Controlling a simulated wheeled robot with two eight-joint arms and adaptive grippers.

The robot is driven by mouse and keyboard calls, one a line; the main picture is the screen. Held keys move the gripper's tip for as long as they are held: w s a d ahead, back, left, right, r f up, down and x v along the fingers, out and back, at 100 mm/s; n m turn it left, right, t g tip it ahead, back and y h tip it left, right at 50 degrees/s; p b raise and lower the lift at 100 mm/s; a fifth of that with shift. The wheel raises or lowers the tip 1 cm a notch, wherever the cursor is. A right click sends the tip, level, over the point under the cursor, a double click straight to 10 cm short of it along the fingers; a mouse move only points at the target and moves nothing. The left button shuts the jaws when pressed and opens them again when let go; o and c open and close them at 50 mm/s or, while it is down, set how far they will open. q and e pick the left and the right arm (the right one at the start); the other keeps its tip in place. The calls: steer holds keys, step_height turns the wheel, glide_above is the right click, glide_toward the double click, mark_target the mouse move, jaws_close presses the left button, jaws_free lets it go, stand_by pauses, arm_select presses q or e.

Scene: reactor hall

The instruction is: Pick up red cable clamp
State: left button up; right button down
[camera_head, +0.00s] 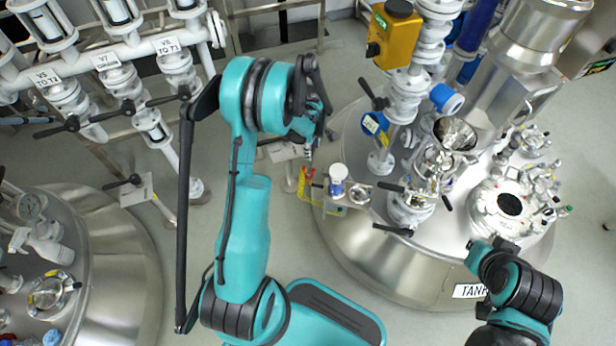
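A small red piece (310,172), which may be the red cable clamp, shows by the rim of the steel tank, just below my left gripper (308,152). It is too small to make out its shape. Yellow edging lies right beside it. My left gripper points down there; its fingers are small and partly hidden by the wrist, so I cannot tell whether they are open or touching the red piece. My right arm is at the lower right, its dark end (482,250) over the tank's front edge; its fingers are not clear.
The tank (350,260) carries valves, pipes and fittings. A clear tray with yellow edges (342,210) holds a white-topped blue container (338,176) and a metal part. A yellow box (394,38) stands above. Another tank (110,270) is at left; pipework (130,50) lies upper left.

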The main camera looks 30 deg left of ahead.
mark_target(308, 169)
arm_select(q)
steer(key=f, duration=0.3)
steer(key=a+f+n+b, duration=0.1)
steer(key=f, duration=0.2)
steer(key=f+n, duration=0.1)
steer(key=f, duration=0.2)
steer(key=shift+s+a+f+g, duration=0.15)
steer(key=shift+a+g, duration=0.1)
steer(key=shift+g, duration=0.15)
steer(key=f+b, duration=0.2)
steer(key=f, duration=0.1)
steer(key=f+b, duration=0.1)
steer(key=f, duration=0.1)
steer(key=shift+s+d, duration=0.25)
steer(key=shift+d, duration=0.05)
steer(key=shift+r, duration=0.15)
steer(key=shift+c, duration=0.9)
jaws_close()
